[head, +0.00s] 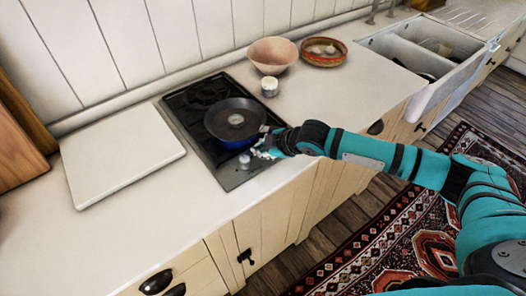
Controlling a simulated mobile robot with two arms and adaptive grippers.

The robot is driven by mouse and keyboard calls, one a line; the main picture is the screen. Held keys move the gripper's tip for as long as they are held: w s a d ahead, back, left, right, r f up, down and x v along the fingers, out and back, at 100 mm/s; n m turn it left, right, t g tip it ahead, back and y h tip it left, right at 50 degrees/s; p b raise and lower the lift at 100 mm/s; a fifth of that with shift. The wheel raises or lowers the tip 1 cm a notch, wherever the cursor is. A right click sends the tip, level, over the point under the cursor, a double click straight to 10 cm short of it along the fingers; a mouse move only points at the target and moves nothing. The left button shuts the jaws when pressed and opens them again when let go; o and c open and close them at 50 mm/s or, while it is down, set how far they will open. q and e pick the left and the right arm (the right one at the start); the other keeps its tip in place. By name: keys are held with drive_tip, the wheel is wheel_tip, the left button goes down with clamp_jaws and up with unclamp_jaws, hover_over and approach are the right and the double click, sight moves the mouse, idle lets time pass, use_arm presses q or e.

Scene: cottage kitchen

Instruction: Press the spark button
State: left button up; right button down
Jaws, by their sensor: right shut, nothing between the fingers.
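The black gas hob (175,104) is set into the pale counter, with a silver knob (244,161) on its front panel. My right gripper (257,150) is shut and empty, low over the hob's front right part, close beside the knob. I cannot make out the spark button; the gripper and arm cover part of the front panel. Whether the fingertips touch the panel cannot be told. My left gripper is not in view.
A dark pan (229,112) sits on the hob, just behind the gripper. A white board (120,155) lies to the left. A small white jar (269,87), a pink bowl (272,52) and a reddish dish (322,53) stand behind.

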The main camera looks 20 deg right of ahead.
wheel_tip(320, 180, up, 6)
drive_tip(key=p, duration=0.6)
drive_tip(key=shift+r, duration=0.1)
idle(0.4)
idle(0.4)
